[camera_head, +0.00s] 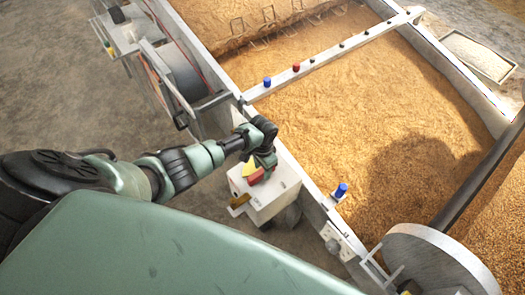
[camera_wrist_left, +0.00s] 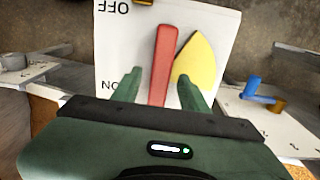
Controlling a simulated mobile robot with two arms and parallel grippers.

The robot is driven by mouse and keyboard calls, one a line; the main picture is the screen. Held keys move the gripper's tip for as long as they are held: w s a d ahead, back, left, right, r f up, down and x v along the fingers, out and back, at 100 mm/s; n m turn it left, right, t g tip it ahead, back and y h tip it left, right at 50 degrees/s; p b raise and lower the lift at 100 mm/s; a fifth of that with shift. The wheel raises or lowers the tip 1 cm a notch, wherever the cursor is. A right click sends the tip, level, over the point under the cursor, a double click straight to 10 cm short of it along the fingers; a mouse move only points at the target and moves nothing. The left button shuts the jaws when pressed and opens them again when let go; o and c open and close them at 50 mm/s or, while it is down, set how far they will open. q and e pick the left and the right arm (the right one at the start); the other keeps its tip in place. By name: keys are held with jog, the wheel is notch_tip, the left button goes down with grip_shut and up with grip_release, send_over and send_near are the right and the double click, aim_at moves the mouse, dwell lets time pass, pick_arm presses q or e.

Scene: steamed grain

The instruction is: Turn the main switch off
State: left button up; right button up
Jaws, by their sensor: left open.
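The main switch is a white box (camera_head: 262,212) beside the metal trough wall, with a red handle (camera_head: 256,177) and a yellow plate (camera_head: 248,169) on its face. In the left wrist view, the red handle (camera_wrist_left: 165,50) runs lengthwise beside the yellow plate (camera_wrist_left: 200,62). The white face (camera_wrist_left: 112,55) carries OFF at the top left and ON lower left, both upside down. My left gripper (camera_wrist_left: 160,88) is open, its two fingers on either side of the handle, with gaps visible. It partly covers the switch in the head view (camera_head: 264,162). My right gripper is not in view.
A large trough of grain (camera_head: 350,110) lies to the right, crossed by a metal bar (camera_head: 330,52) with coloured knobs. A blue valve handle (camera_head: 341,190) sits on the trough wall near the switch. A round metal drum (camera_head: 435,262) stands at the lower right.

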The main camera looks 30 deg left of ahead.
pick_arm(q)
notch_tip(320, 180, up, 8)
jog(key=shift+f, duration=0.1)
dwell(0.4)
jog(key=shift+s+f, duration=0.1)
dwell(0.4)
